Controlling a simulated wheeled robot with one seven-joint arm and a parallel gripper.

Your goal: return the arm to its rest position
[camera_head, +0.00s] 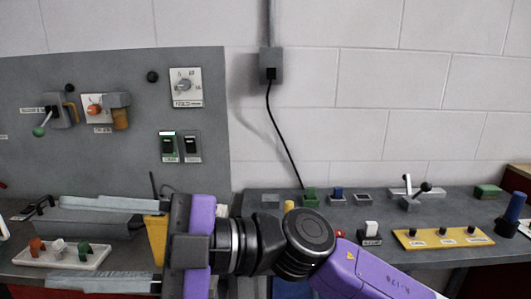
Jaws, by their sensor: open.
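My gripper (68,243) reaches to the left across the lower left of the head view. Its two long grey fingers are wide apart, one above the other in the picture, with nothing held between them. Its purple palm and black wrist hide part of the bench behind. My purple arm runs from the wrist to the lower right. A white strip with red, white and green switches (62,255) shows between the fingers; I cannot tell how far it is from them.
A grey panel (135,140) with a green-tipped lever, knob, dial and two rocker switches stands at the left. The right bench (455,205) carries a yellow switch plate (443,238), a lever and a blue cylinder (513,212). A black cable (285,135) hangs from a wall socket.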

